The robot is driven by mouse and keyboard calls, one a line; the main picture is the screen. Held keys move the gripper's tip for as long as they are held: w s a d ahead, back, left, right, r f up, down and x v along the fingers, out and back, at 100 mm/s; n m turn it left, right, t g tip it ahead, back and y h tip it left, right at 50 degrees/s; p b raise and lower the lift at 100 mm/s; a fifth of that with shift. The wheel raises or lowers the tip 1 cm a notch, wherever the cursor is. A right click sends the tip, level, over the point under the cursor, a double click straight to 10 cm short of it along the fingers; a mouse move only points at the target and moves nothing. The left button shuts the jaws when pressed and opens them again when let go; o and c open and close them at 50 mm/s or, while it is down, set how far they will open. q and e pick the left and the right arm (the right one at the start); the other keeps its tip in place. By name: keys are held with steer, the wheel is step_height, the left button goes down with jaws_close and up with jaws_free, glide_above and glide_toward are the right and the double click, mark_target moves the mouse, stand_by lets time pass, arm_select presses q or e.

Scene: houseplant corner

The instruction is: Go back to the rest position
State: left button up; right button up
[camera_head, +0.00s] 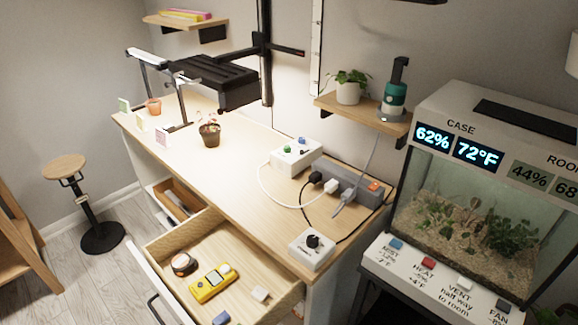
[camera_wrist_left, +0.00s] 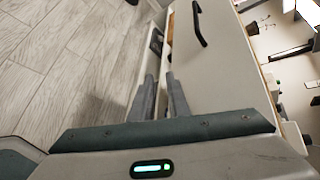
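My left gripper (camera_wrist_left: 160,76) shows in the left wrist view with its two grey fingers apart and nothing between them. It hangs over the floor beside a white drawer front with a black handle (camera_wrist_left: 198,24), apart from the handle as far as I can see. Neither gripper shows in the head view. My right gripper is in no view. The large drawer (camera_head: 150,253) stands open, with a yellow meter (camera_head: 213,284), a round tin (camera_head: 184,263), a white block (camera_head: 260,294) and a blue block (camera_head: 221,318) inside.
A second open drawer (camera_head: 186,190) is farther back. The wooden worktop (camera_head: 220,177) holds a potted plant (camera_head: 209,133), a white box with knobs (camera_head: 296,153), a power strip (camera_head: 345,183) and cables. A terrarium (camera_head: 470,215) stands right, a stool (camera_head: 65,168) left on free floor.

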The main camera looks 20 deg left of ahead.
arm_select(q)
steer(key=w+d+f+n+h, duration=0.1)
steer(key=d+f+n+h, duration=0.2)
steer(key=f, duration=0.7)
steer(key=w+d+f+n+g+h, duration=0.1)
steer(key=w+d+f+n+h, duration=0.1)
steer(key=d+f+n+h, duration=0.2)
steer(key=w+d+f+n+g+h, duration=0.1)
steer(key=d+f+n+h, duration=0.2)
steer(key=d+f, duration=0.5)
step_height(320, 180, down, 9)
steer(key=shift+w+r+n+h, duration=0.1)
steer(key=shift+w+n+h, duration=0.25)
steer(key=shift+n, duration=0.55)
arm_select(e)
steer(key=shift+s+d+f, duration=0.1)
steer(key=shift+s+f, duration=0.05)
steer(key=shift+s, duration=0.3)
arm_select(q)
steer(key=shift+s, duration=0.1)
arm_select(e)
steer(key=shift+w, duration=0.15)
